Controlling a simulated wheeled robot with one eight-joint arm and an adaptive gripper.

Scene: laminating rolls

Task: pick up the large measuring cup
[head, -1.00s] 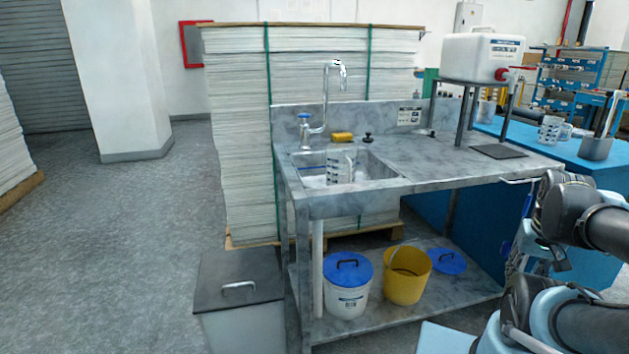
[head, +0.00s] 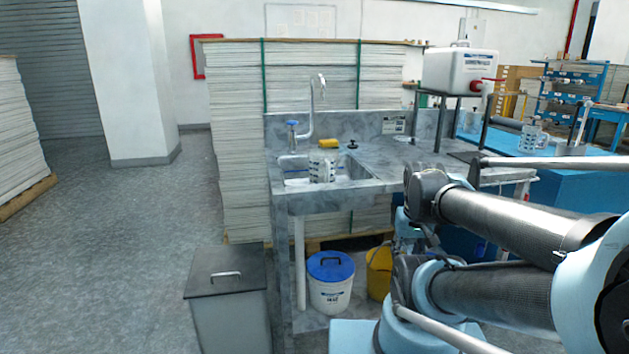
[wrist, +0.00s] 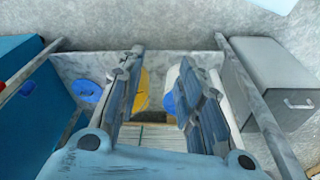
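A clear measuring cup (head: 322,168) with dark blue markings stands in the sink basin (head: 352,183) below the tap. Another clear measuring cup (head: 530,139) stands on the blue table at the right; I cannot be sure from their sizes which is the large one. My gripper (wrist: 162,78) is open, its two fingers wide apart with nothing between them. In the wrist view it points down at the sink stand's lower shelf, and no measuring cup shows there. In the head view my arm hides part of the stand's right side.
The tap (head: 311,110) and a yellow sponge (head: 328,143) are at the sink's back. A white jug (head: 458,70) sits on a raised stand at right. Below are a white bucket (head: 330,292) and a yellow bucket (head: 379,272). A grey bin (head: 228,285) stands left; floor beyond it is clear.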

